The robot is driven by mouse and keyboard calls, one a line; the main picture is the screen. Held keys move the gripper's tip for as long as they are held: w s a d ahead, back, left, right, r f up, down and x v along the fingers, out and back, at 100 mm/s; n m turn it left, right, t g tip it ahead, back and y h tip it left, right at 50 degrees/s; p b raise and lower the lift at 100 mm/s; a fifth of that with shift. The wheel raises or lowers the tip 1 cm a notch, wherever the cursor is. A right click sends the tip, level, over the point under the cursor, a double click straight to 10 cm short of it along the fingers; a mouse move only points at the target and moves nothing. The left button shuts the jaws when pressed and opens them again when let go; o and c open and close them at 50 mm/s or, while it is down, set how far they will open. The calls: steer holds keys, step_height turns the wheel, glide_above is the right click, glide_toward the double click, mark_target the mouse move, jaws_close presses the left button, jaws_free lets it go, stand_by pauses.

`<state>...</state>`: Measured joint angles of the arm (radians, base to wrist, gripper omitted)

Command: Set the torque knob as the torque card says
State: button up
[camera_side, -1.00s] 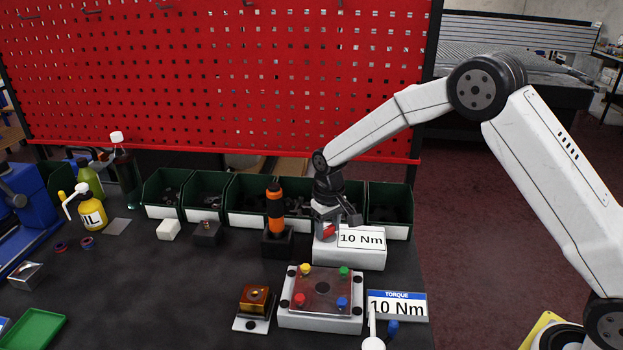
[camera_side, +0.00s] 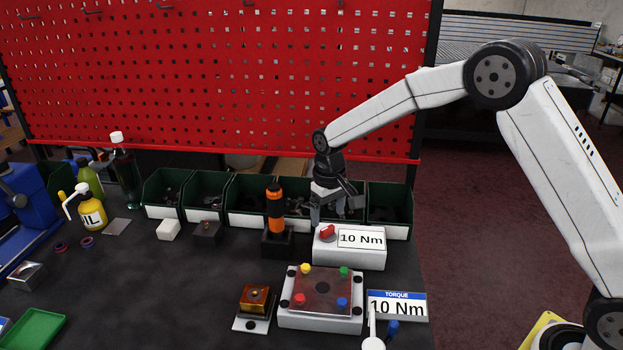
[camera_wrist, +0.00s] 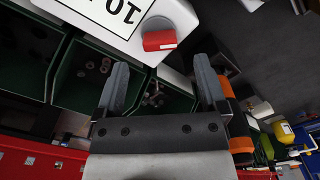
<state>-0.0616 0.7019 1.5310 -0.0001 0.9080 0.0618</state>
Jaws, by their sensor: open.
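The torque card (camera_side: 397,306) has a blue "TORQUE" header and reads "10 Nm"; it stands at the front right of the bench. The white torque box (camera_side: 350,258) has a display reading "10 Nm" (camera_side: 361,239). Its red torque knob (camera_side: 327,231) is on the left of the display. In the wrist view the knob (camera_wrist: 160,40) shows beyond the fingertips, with part of the display upside down. My gripper (camera_side: 335,212) is open and empty, above and behind the knob, apart from it. Its two fingers (camera_wrist: 160,82) show in the wrist view.
An orange-and-black screwdriver (camera_side: 275,212) stands in a black holder left of the torque box. Green bins (camera_side: 388,211) line the back below the red pegboard (camera_side: 220,75). A clear-topped box with coloured knobs (camera_side: 320,312) is in front. Bare bench (camera_side: 160,290) lies to the left.

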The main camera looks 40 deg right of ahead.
mark_target(329, 228)
steer(key=shift+r, duration=1.8)
steer(key=shift+s, duration=0.15)
steer(key=s+d+f+t, duration=0.1)
steer(key=s, duration=1)
steer(key=s+d+f+t, duration=0.1)
steer(key=s+d, duration=0.1)
steer(key=s, duration=1)
steer(key=shift+t, duration=0.3)
